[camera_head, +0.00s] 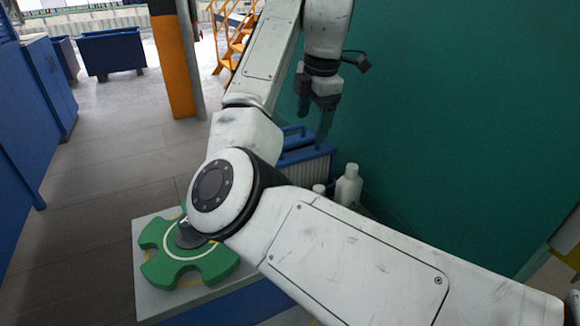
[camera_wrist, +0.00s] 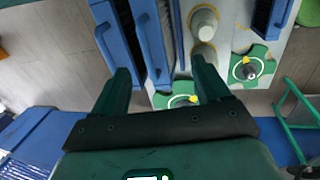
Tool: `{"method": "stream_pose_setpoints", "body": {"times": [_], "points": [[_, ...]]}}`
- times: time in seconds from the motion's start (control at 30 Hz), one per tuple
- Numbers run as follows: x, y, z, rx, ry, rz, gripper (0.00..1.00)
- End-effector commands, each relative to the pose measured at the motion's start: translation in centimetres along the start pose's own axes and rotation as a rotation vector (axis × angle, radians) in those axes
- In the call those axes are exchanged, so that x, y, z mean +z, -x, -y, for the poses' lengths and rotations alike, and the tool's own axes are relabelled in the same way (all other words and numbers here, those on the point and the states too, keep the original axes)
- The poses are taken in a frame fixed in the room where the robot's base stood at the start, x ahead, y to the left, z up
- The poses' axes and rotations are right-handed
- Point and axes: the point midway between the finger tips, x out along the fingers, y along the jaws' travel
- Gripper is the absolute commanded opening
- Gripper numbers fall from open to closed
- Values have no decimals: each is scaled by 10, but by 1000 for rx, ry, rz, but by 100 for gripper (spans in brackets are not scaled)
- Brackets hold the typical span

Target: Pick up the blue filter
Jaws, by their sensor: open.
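The blue filter (camera_head: 307,157) stands upright on the far part of a worktop, with a blue frame, pale pleats and a handle on top. My arm hides part of it in the head view. It also shows in the wrist view as a blue frame (camera_wrist: 151,40), with the handle at its left. My gripper (camera_head: 318,108) is above it, pointing down. In the wrist view my gripper (camera_wrist: 163,88) is open, its two dark green fingers spread apart and nothing between them. The filter lies ahead of the fingers, nearer the left one.
White bottles (camera_head: 348,186) stand close to the filter's right. A green lobed part (camera_head: 190,262) lies on the worktop (camera_head: 148,300) at the near left. A teal wall (camera_head: 450,100) closes off the right side. Another blue-framed item (camera_wrist: 273,18) shows at the wrist view's top right.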

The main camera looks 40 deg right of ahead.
Motion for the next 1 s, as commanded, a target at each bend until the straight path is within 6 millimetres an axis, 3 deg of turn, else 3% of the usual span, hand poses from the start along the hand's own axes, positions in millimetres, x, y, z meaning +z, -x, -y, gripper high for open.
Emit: {"method": "stream_pose_setpoints", "body": {"times": [0.1, 0.4, 0.63, 1.0], "points": [[-1, -3, 0, -1, 10, -4, 76], [-1, -46, 0, -2, 10, -2, 76], [-2, -61, -2, -1, 10, -4, 76], [-8, -103, -6, 0, 10, -5, 76]]}}
